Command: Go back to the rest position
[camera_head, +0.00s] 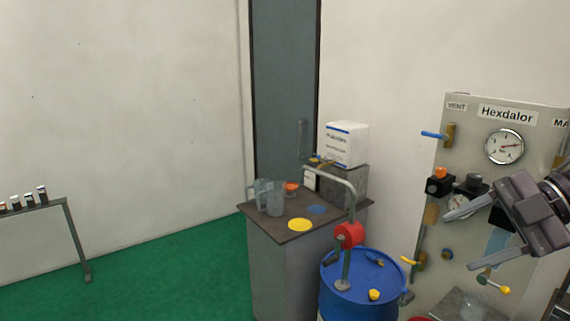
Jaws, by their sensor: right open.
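My right gripper (462,235) is at the right side of the head view, its arm coming in from the right edge. Its two fingers are spread apart and point left, with nothing between them. It is in front of the grey Hexdalor panel (470,131) and hides part of it. I cannot tell how far it is from the panel. My left gripper is not in view.
The panel carries a gauge (504,146), blue-handled valves and knobs. A blue drum (345,300) with a pump and red wheel (349,235) stands left of it. Behind is a cabinet (277,275) with jugs and a white box (346,144).

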